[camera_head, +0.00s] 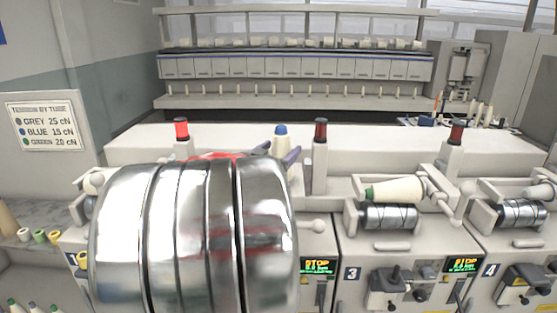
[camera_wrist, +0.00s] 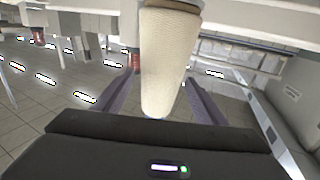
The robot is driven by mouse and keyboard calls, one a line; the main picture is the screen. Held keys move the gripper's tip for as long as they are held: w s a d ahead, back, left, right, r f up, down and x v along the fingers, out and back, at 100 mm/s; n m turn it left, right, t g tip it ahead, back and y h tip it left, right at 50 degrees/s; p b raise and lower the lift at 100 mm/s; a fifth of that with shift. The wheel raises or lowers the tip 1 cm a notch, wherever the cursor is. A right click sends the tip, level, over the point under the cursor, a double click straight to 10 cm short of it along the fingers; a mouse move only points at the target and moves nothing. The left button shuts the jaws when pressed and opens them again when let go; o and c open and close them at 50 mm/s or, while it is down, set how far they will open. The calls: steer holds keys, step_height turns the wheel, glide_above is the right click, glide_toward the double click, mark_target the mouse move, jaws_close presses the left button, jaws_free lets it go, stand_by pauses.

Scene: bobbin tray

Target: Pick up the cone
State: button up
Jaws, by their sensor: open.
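A cream yarn cone (camera_wrist: 168,60) fills the middle of the wrist view, between the two purple fingers of my gripper (camera_wrist: 160,78). The fingers stand apart on either side of it; I cannot tell whether either one touches it. In the head view a cone with a blue tip (camera_head: 280,143) shows between the fingertips of my gripper (camera_head: 277,151), behind my shiny arm, which hides its lower part. My gripper is open.
Another cream cone with a green tip (camera_head: 395,190) lies on a drum (camera_head: 388,217) at station 3. Red bobbins (camera_head: 181,129) stand on posts along the machine. A sign (camera_head: 44,122) hangs at left. Small cones (camera_head: 40,236) sit on a left shelf.

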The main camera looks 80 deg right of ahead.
steer(key=shift+s+d, duration=0.1)
steer(key=shift+d, duration=0.35)
steer(key=c, duration=1.2)
steer(key=shift+o, duration=0.2)
step_height(320, 180, up, 10)
stand_by(0.6)
